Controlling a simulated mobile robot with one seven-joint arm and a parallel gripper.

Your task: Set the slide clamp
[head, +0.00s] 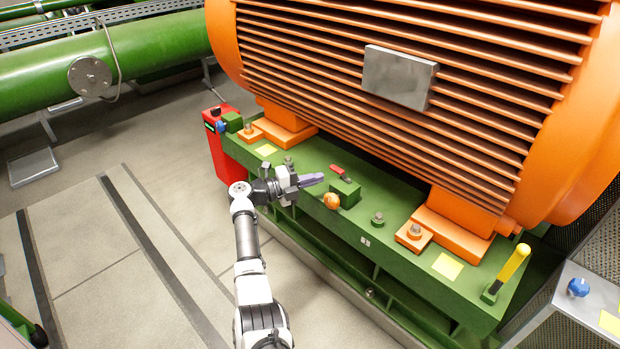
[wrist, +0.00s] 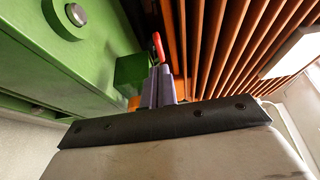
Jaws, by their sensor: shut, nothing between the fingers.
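The slide clamp appears to be the green block (head: 345,193) with a red bar (head: 337,169) at its top and an orange ball knob (head: 331,201) on its near side. It sits on the green base rail below the motor. My gripper (head: 318,178) is shut and empty, its grey-purple fingers pointing right toward the block. In the wrist view the fingers (wrist: 160,88) overlap the view of the green block (wrist: 131,69), with the red bar (wrist: 158,46) just beyond the tips. The knob is mostly hidden there. I cannot tell whether the fingers touch anything.
The large orange finned motor (head: 400,90) rises behind the green rail. Bolts (head: 377,218) stand along the rail. A yellow-handled lever (head: 512,265) is at its right end, and a red box (head: 218,150) stands at its left end. Open floor lies left of my arm.

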